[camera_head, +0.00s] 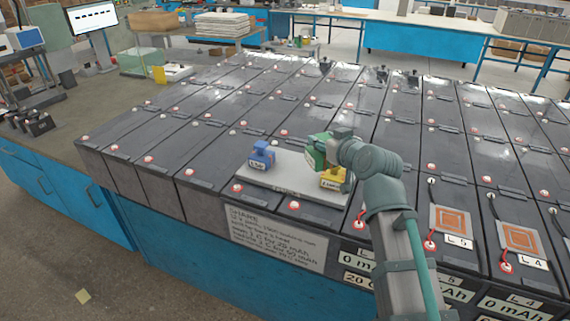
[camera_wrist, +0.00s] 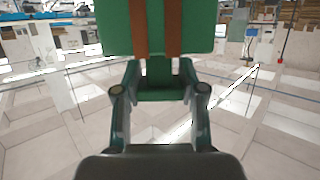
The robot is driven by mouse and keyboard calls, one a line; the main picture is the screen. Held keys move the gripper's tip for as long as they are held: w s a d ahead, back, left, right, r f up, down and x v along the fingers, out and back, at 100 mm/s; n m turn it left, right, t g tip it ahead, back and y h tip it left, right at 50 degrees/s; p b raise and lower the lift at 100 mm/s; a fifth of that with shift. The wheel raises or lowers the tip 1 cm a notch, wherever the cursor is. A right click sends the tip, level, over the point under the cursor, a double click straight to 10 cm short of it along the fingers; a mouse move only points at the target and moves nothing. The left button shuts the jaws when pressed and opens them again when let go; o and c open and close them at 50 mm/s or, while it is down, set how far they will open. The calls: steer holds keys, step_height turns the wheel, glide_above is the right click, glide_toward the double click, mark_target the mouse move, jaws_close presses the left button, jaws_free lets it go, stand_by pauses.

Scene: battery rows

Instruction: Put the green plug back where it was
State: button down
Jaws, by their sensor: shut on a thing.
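The green plug (camera_head: 316,150) is at the right rear of a pale plate on the batteries, and it fills the top of the wrist view (camera_wrist: 200,25). My gripper (camera_head: 330,142) is shut on the green plug; the fingers (camera_wrist: 158,85) are around its lower part in the wrist view. The pale plate (camera_head: 290,180) also carries a blue plug (camera_head: 263,156) on its left and a yellow plug (camera_head: 333,178) on its right. My arm and gripper hide part of the green plug and the plate's right side. I cannot tell whether the green plug touches the plate.
Rows of dark batteries (camera_head: 210,140) surround the plate. A paper sign (camera_head: 275,238) hangs at the front edge. Orange pads (camera_head: 452,221) lie on batteries at the right. A workbench with a monitor (camera_head: 92,18) stands at the left.

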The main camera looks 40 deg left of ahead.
steer(key=shift+w+a+f+p, duration=0.8)
steer(key=shift+a+f+p, duration=0.3)
steer(key=shift+a+f, duration=0.95)
steer(key=shift+w+a+f+p, duration=0.8)
steer(key=shift+a+f+p, duration=0.25)
steer(key=shift+a+f, duration=1)
steer(key=shift+w+a+f+p, duration=0.8)
steer(key=shift+a+f+p, duration=0.3)
steer(key=shift+a+f, duration=0.9)
steer(key=shift+f, duration=0.2)
steer(key=shift+f+b, duration=0.25)
steer(key=shift+b, duration=0.15)
steer(key=c, duration=0.7)
jaws_free()
steer(key=shift+r, duration=0.1)
steer(key=shift+o, duration=0.2)
steer(key=shift+r+p, duration=0.2)
steer(key=shift+p, duration=0.2)
steer(key=b+v, duration=0.3)
steer(key=v, duration=0.9)
steer(key=shift+b, duration=0.4)
